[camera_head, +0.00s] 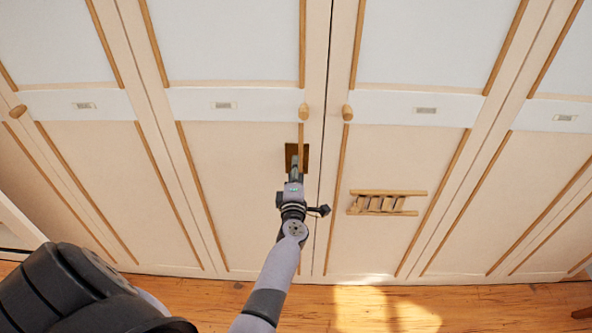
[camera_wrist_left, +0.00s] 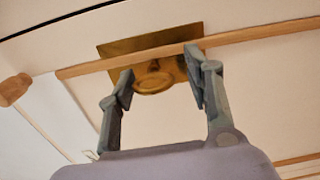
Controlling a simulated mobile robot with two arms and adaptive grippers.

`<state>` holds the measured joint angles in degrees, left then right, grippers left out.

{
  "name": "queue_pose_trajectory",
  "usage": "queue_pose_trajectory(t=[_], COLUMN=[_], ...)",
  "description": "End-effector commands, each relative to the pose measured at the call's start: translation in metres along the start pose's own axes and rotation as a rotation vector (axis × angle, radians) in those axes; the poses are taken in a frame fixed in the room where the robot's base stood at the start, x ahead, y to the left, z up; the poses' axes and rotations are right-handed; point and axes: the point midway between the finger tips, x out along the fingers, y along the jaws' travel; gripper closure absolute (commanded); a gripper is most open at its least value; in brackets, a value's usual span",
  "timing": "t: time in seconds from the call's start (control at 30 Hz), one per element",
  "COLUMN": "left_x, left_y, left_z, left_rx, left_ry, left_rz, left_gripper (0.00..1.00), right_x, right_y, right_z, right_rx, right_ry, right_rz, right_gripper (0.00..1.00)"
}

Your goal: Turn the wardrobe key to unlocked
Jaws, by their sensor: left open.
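The wardrobe (camera_head: 230,160) has pale doors with wooden strips. A brass lock plate (camera_head: 290,152) sits on a door left of the central seam; it also shows in the left wrist view (camera_wrist_left: 150,42). My left gripper (camera_head: 296,164) is at the plate and hides the key in the head view. In the left wrist view, its fingers (camera_wrist_left: 160,66) are open, one on either side of the key head. Whether they touch the key, I cannot tell. My right gripper is out of view.
Round wooden knobs (camera_head: 347,112) flank the central seam above the lock. A small wooden ladder-like object (camera_head: 388,203) is right of the lock, by the neighbouring door. The wooden floor (camera_head: 400,308) in front of the doors looks clear in the middle.

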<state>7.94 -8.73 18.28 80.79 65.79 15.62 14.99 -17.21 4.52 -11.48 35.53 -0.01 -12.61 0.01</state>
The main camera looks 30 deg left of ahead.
Motion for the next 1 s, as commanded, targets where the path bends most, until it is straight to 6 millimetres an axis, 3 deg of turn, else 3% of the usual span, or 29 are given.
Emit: queue_pose_trajectory(t=[0.47,1.0], left_x=[0.001,0.001], left_y=[0.005,0.006], left_z=[0.001,0.001], left_rx=[0.051,0.765], left_ry=[-0.002,0.001], left_rz=[0.007,0.009], left_gripper=[0.47,0.47], right_x=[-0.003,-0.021], right_y=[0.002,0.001], right_z=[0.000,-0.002], right_rx=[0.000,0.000], right_ry=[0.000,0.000], right_rz=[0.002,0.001], right_gripper=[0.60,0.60])
